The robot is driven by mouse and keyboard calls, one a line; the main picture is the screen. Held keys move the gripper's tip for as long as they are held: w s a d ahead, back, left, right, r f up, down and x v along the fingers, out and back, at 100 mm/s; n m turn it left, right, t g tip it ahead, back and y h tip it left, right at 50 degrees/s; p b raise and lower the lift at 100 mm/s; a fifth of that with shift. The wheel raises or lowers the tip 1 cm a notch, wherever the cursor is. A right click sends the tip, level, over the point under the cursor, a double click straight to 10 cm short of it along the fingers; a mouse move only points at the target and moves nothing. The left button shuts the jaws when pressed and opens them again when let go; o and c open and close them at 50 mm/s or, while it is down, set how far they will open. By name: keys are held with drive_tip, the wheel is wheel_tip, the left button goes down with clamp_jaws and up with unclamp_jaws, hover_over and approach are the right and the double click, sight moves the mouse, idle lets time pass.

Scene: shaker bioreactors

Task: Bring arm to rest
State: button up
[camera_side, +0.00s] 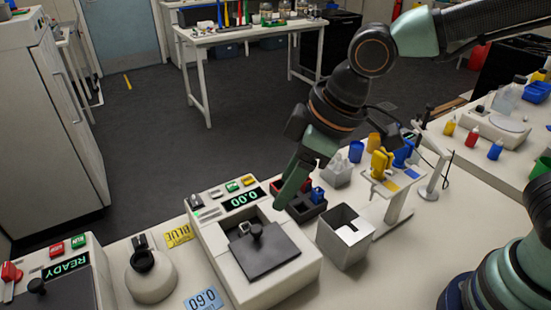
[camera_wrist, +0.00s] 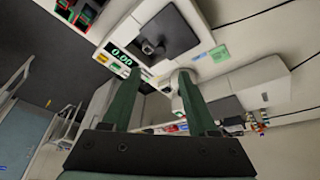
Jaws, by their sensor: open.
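My gripper (camera_side: 283,203) hangs from my arm over the bench, its green fingers pointing down and left, near the back right corner of a white device. In the wrist view the two green fingers of my gripper (camera_wrist: 158,80) stand apart with nothing between them. The white device (camera_side: 222,246) has a display reading 0.00 and a dark plate (camera_side: 280,262).
A dark rack (camera_side: 309,211) with red and blue items lies close behind the fingers. An open square metal bin (camera_side: 345,255) and a stand with yellow and blue clips (camera_side: 383,165) are to the right. A round white device (camera_side: 150,283) stands left. The room above the bench's left side is clear.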

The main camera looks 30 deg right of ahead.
drive_tip(key=d+r+m+t+h, duration=0.1)
drive_tip(key=d+m, duration=0.3)
drive_tip(key=d, duration=0.7)
drive_tip(key=s+d+r+m+t+h, duration=0.1)
drive_tip(key=d+m, duration=0.3)
drive_tip(key=d, duration=0.8)
drive_tip(key=shift+s+d+r+m+h, duration=0.25)
drive_tip(key=shift+r+m+h, duration=0.15)
drive_tip(key=shift+r, duration=0.4)
drive_tip(key=o, duration=0.4)
drive_tip(key=shift+o, duration=1.3)
drive_tip(key=shift+w+a+r, duration=0.15)
drive_tip(key=shift+w+a, duration=0.05)
drive_tip(key=shift+a, duration=0.05)
drive_tip(key=w+a+r+g, duration=0.25)
drive_tip(key=w+a, duration=0.45)
drive_tip(key=a, duration=0.4)
drive_tip(key=w+a+f+g, duration=0.1)
drive_tip(key=w+a+f, duration=0.15)
drive_tip(key=a, duration=0.55)
drive_tip(key=w+a+f+g, duration=0.1)
drive_tip(key=a+f+g, duration=0.1)
drive_tip(key=a+f, duration=0.35)
wheel_tip(320, 180, down, 9)
drive_tip(key=a, duration=0.2)
drive_tip(key=shift+s+r, duration=0.15)
drive_tip(key=shift+r, duration=0.05)
